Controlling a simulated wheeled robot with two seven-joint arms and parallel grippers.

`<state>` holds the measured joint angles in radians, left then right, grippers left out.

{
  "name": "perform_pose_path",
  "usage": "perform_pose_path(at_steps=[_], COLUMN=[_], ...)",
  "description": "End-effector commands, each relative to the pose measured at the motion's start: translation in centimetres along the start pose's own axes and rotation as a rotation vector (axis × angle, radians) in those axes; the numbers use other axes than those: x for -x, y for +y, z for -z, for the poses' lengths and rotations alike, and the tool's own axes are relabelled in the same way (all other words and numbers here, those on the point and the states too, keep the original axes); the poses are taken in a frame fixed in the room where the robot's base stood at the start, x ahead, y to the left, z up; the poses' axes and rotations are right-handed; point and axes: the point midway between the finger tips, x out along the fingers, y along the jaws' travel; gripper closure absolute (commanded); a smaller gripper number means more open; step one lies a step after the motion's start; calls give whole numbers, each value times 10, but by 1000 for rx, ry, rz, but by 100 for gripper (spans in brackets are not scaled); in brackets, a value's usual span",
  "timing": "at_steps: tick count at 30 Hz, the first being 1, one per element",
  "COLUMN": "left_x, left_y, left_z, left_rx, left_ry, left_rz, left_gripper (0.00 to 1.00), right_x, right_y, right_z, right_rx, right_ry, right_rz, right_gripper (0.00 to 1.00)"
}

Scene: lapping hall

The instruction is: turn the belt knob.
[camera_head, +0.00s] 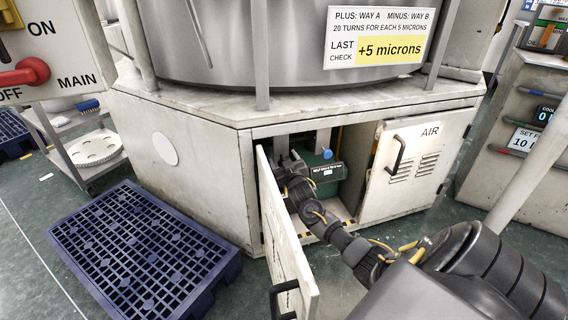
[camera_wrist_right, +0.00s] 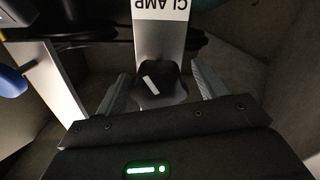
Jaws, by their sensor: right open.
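My right gripper (camera_head: 290,162) reaches through the open left door into the machine's lower cabinet. In the right wrist view the gripper (camera_wrist_right: 158,84) is open, with a dark knob (camera_wrist_right: 160,84) bearing a white mark between its fingers. Whether the fingers touch the knob I cannot tell. A pale plate labelled CLAMP (camera_wrist_right: 160,30) stands behind this knob. A blue knob (camera_head: 327,154) shows in the cabinet above a green unit (camera_head: 326,172); a blue knob (camera_wrist_right: 12,82) is also at the wrist view's left edge. No readable label names the belt knob. My left gripper is out of view.
The open door (camera_head: 285,240) stands left of my right arm. The AIR door (camera_head: 405,170) is shut. A blue pallet (camera_head: 145,250) lies on the floor at left. A sign (camera_head: 385,35) reads "20 turns for each 5 microns" and "last check +5 microns".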

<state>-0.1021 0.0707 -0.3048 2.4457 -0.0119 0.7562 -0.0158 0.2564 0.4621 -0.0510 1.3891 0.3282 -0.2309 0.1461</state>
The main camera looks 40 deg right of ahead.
Motion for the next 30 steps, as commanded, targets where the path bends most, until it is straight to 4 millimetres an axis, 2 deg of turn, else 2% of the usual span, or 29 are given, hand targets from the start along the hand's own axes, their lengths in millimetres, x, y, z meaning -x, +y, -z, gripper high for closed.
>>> perform_pose_path(at_steps=[8,18,30], left_x=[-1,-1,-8], left_y=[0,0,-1], left_z=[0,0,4], left_rx=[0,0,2], left_ry=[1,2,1], left_rz=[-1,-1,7], left_gripper=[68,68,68], right_x=[-1,-1,-1], right_y=[0,0,1], right_z=[0,0,3], right_rx=[0,0,83], right_ry=[0,0,-1], right_rz=[0,0,0], right_gripper=[29,74,74])
